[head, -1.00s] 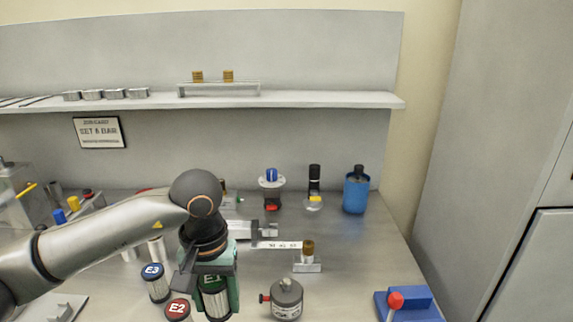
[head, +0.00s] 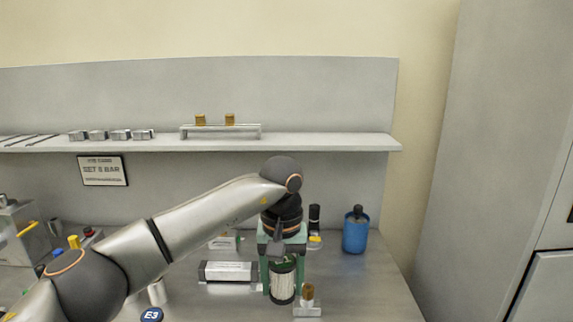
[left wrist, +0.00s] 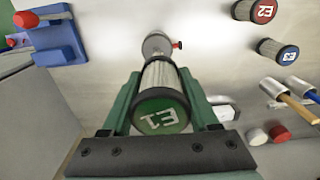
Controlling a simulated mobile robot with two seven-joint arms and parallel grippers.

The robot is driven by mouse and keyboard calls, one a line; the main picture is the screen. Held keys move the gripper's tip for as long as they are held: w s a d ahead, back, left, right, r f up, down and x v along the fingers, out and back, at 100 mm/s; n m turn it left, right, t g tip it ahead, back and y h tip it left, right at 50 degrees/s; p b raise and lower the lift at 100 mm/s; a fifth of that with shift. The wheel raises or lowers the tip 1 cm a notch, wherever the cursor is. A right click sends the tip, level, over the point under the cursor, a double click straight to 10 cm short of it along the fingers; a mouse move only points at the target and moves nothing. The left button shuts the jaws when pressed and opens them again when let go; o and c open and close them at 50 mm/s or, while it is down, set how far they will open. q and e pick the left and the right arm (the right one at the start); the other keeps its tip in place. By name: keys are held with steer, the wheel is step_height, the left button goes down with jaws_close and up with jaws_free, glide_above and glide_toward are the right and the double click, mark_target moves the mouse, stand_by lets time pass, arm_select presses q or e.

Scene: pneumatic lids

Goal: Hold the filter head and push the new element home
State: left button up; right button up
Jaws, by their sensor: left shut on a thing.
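My left gripper (head: 283,284) is shut on the E1 element (head: 283,291), a pale pleated cylinder with a green cap. The element hangs roughly upright between the green fingers, apparently above the bench. In the left wrist view the green E1 cap (left wrist: 161,112) faces the camera, between the fingers (left wrist: 160,88). A grey round body with a red knob (left wrist: 157,44), possibly the filter head, shows past the element's far end, partly hidden by it. I cannot tell whether they touch. That body is not seen in the head view. My right gripper is not in view.
The blue-capped E3 element (head: 151,315) and red-capped E2 element (left wrist: 262,10) stand to one side. A brass fitting on a bracket (head: 308,300) is close to the right of E1. A blue container (head: 355,232) stands at the back right. A blue block (left wrist: 57,42) has a red knob.

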arm_select(q)
steer(key=shift+w+d+r, duration=0.25)
steer(key=shift+d+r, duration=0.05)
steer(key=shift+d, duration=0.05)
steer(key=s+a+f, duration=0.4)
steer(key=s+a, duration=0.4)
steer(key=a, duration=0.2)
steer(key=s+a+f, duration=0.4)
steer(key=s+a, duration=0.4)
steer(key=a, duration=0.1)
steer(key=shift+a+f, duration=0.15)
steer(key=shift+a, duration=0.2)
steer(key=shift+f, duration=0.15)
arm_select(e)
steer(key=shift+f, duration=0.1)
